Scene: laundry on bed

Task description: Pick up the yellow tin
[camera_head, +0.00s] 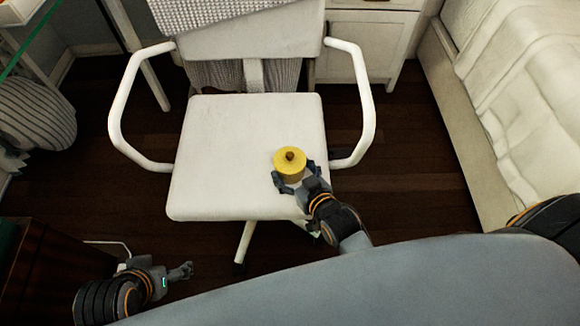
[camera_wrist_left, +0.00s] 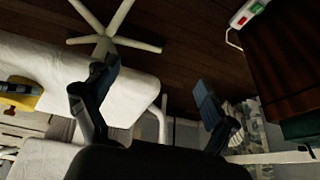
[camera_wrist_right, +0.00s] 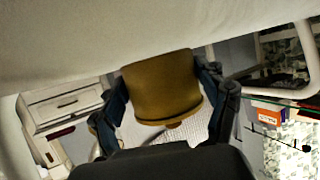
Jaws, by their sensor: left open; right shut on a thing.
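The yellow tin (camera_head: 290,166) is round with a brown knob on its lid. In the head view it shows over the front right part of the white chair seat (camera_head: 235,135). My right gripper (camera_head: 294,180) is shut on it, with a finger on either side. In the right wrist view the tin (camera_wrist_right: 161,86) sits between the fingers of my right gripper (camera_wrist_right: 163,92). I cannot tell whether the tin touches the seat. My left gripper (camera_head: 186,271) is at the lower left, apart from the chair. In the left wrist view its fingers (camera_wrist_left: 155,92) are spread and hold nothing.
White armrests (camera_head: 355,105) rise on both sides of the chair, the right one close to my right gripper. A bed (camera_head: 520,100) stands at the right. A dark wooden cabinet (camera_head: 50,270) is at the lower left. A white cabinet (camera_head: 365,45) stands behind the chair.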

